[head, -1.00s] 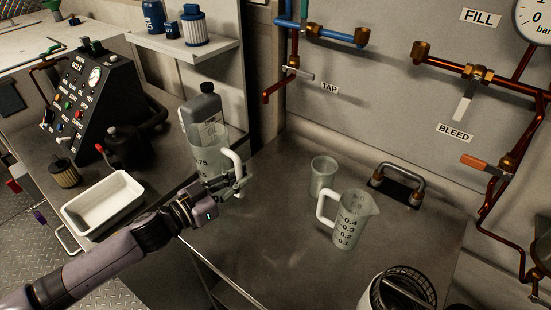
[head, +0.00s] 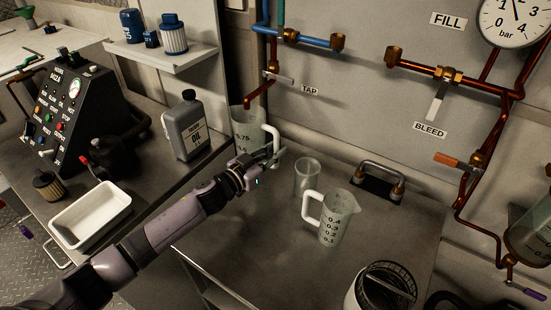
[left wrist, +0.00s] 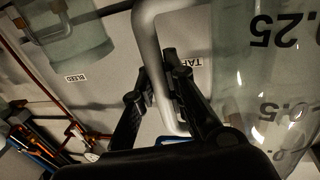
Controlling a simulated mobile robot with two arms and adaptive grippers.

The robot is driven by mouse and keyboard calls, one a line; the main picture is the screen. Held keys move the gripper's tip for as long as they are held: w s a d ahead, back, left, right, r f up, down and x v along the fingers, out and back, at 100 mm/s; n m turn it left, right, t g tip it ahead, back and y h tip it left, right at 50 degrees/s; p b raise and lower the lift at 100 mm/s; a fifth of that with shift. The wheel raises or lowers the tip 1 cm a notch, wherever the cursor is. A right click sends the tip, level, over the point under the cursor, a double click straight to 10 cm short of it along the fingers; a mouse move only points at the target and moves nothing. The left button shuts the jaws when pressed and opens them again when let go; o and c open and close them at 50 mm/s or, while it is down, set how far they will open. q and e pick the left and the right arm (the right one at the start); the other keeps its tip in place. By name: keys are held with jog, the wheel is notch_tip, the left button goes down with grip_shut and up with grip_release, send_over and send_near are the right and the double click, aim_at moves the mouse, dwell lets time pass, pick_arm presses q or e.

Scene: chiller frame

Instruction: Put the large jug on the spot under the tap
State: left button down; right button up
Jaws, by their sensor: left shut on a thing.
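The large jug (head: 243,124), clear with a white handle (head: 271,142), stands roughly upright below the outlet of the copper tap (head: 262,88) on the back wall. My left gripper (head: 272,153) is shut on the jug's handle. In the left wrist view the jug (left wrist: 275,85) fills the right side, and the gripper's fingers (left wrist: 160,85) are around the handle (left wrist: 147,45). The spot under the tap is hidden behind the jug and my arm. I cannot tell whether the jug's base touches the bench. My right gripper is not in view.
A smaller jug (head: 337,222) and a clear beaker (head: 306,180) stand on the bench close to the right. A grey oil bottle (head: 188,128) stands to the left. A metal bracket (head: 380,179) is at the back. The bench front (head: 270,255) is clear.

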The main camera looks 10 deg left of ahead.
aim_at(276, 164)
pick_arm(q)
jog(key=shift+f, duration=1.5)
jog(key=shift+s, duration=0.1)
jog(key=c, duration=2.1)
grip_release()
jog(key=shift+f, duration=0.2)
jog(key=o, duration=0.5)
jog(key=shift+r, duration=0.1)
jog(key=shift+a+r, duration=0.1)
jog(key=b+v, duration=0.1)
jog(key=v, duration=1.1)
